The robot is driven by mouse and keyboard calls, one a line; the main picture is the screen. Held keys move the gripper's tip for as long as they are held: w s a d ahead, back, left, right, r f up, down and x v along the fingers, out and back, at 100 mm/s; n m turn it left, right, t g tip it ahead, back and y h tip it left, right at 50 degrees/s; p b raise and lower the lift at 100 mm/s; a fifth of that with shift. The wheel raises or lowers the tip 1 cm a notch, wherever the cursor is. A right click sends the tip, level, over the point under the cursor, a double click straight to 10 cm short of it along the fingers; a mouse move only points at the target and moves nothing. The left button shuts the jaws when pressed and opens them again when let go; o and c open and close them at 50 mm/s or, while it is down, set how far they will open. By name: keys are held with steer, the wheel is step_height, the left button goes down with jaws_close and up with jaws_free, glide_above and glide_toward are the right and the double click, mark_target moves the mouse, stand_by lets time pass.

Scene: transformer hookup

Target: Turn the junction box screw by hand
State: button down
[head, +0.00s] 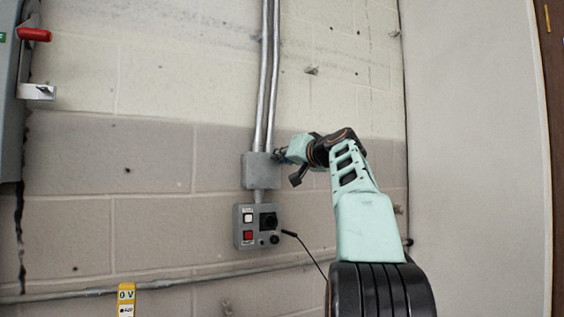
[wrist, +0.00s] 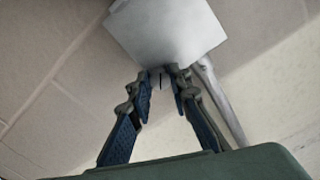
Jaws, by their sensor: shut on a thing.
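The grey junction box (head: 259,171) is on the block wall where the two metal conduits end. It fills the top middle of the wrist view (wrist: 170,35). My gripper (head: 280,155) is at the box's right side in the head view. In the wrist view my gripper's fingertips (wrist: 163,78) are at the box's near face, shut on a small part between them. That part is the junction box screw (wrist: 160,79), showing only as a small dark slotted spot. Its turn angle cannot be told.
A grey control box (head: 247,226) with white and red buttons is below the junction box, with a black lead (head: 305,247) at its right. Conduits (head: 267,80) rise above. A grey cabinet with a red handle (head: 34,34) is at far left. A yellow tester (head: 126,299) shows at the bottom.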

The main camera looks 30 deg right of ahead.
steer(key=shift+n, duration=0.7)
steer(key=c, duration=1.8)
jaws_free()
steer(key=shift+o, duration=0.2)
steer(key=s, duration=1.2)
steer(key=shift+a, duration=0.35)
